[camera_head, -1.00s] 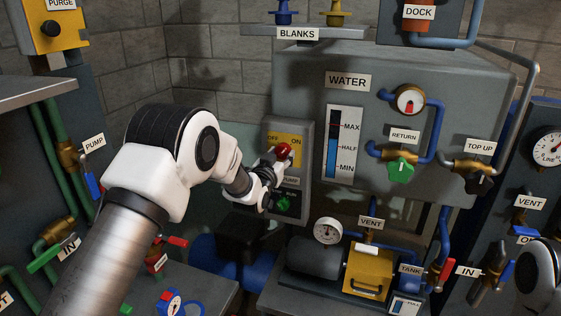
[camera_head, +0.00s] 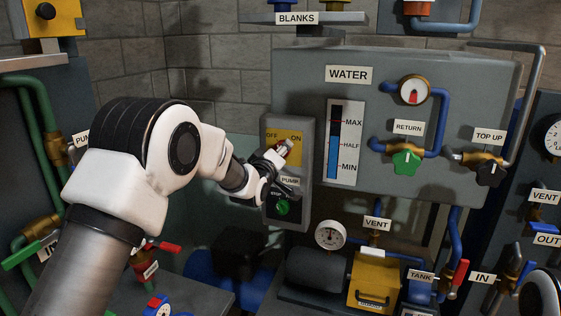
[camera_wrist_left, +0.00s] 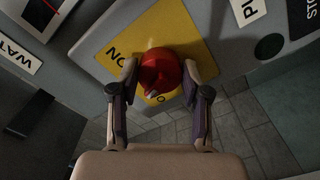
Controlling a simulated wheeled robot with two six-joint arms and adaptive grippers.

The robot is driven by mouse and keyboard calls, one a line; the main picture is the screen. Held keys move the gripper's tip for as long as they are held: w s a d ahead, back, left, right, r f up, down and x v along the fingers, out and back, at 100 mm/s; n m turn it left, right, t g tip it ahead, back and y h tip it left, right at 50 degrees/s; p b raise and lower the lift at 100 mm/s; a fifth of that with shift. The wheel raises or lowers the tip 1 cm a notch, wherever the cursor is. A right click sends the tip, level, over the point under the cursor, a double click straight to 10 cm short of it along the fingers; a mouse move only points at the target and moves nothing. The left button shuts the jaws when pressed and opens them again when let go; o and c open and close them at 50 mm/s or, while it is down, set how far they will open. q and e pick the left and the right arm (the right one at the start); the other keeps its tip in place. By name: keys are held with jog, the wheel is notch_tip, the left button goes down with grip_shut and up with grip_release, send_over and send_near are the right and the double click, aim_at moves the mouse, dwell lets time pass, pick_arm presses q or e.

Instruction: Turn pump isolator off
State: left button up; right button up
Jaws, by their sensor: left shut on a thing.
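The pump isolator is a grey box with a yellow plate (camera_head: 297,136) marked OFF at left and ON at right, above a PUMP label (camera_head: 290,181). Its red knob (camera_wrist_left: 160,67) sits between my left gripper's fingers in the wrist view; the gripper (camera_head: 281,151) mostly covers it in the head view. My left gripper (camera_wrist_left: 160,78) is shut on the knob, one finger on each side. A pale mark on the knob faces a partly hidden letter O on the plate; ON is at the left in that view. My right gripper is not in view.
The grey WATER tank (camera_head: 450,85), with RETURN and TOP UP valves, stands close at right. A gauge (camera_head: 330,235) and yellow pump unit (camera_head: 368,277) are below.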

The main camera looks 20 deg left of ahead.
pick_arm(q)
jog(key=n+b, duration=0.1)
jog(key=n, duration=0.1)
jog(key=shift+n, duration=0.4)
jog(key=shift+n+b, duration=0.65)
jog(key=shift+n, duration=0.65)
jog(key=shift+r, duration=0.1)
jog(key=o, duration=1.1)
jog(key=shift+o, duration=0.2)
jog(key=shift+s, duration=0.1)
jog(key=s, duration=1.1)
jog(key=shift+s+a, duration=0.25)
jog(key=shift+s, duration=0.15)
